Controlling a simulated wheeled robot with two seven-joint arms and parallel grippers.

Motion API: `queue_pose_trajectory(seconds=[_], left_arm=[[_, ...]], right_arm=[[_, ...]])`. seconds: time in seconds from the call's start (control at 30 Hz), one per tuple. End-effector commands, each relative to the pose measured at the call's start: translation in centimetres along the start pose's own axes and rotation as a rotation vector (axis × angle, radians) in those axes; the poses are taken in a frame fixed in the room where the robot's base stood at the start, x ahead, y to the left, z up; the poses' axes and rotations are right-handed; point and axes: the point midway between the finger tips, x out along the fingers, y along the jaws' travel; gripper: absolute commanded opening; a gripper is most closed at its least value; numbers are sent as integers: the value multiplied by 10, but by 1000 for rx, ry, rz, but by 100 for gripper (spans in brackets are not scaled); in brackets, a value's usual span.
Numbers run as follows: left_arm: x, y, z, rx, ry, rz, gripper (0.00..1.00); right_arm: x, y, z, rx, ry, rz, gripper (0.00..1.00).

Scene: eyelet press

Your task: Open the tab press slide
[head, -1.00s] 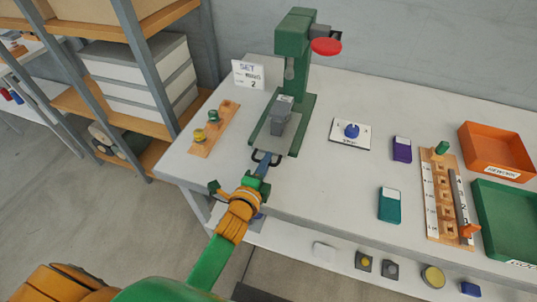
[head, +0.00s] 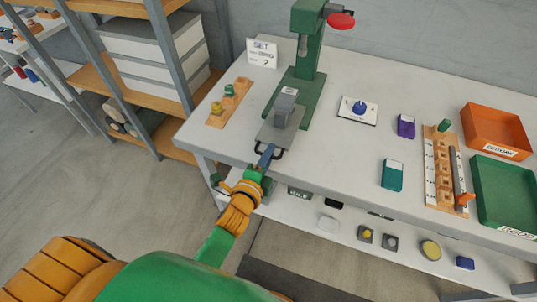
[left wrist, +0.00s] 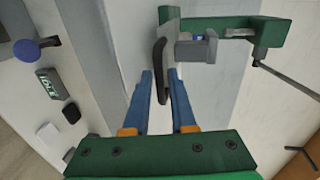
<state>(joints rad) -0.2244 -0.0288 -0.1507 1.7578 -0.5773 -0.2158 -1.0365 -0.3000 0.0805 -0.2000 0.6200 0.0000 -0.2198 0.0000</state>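The green tab press (head: 306,60) stands on the white table with a red knob (head: 341,20) at its top right. Its grey slide plate (head: 272,133) sticks out past the front of the green base and carries a grey block (head: 285,108). The slide's dark handle (head: 279,153) is at the front end, and it shows in the left wrist view (left wrist: 160,72). My left gripper (head: 267,156) is at this handle; its blue fingers (left wrist: 160,78) lie on both sides of the bar and appear shut on it. My right gripper is not in view.
A wooden holder (head: 227,108) stands left of the press, near a SET card (head: 262,53). A blue knob on a plate (head: 358,108), purple box (head: 406,126), teal box (head: 392,174), wooden rack (head: 440,170) and orange (head: 497,130) and green trays (head: 505,190) lie right.

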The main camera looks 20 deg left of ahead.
Motion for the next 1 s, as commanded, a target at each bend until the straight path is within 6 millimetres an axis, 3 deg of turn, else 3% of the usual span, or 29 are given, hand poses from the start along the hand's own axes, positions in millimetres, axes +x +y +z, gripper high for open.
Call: queue_pose_trajectory(seconds=[0.13,0.5,1.0], left_arm=[[-9,1,0,0,0,1,24],[-66,1,0,0,0,1,24],[-71,2,0,-4,1,3,24]], right_arm=[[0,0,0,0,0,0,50],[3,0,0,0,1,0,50],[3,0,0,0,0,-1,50]])
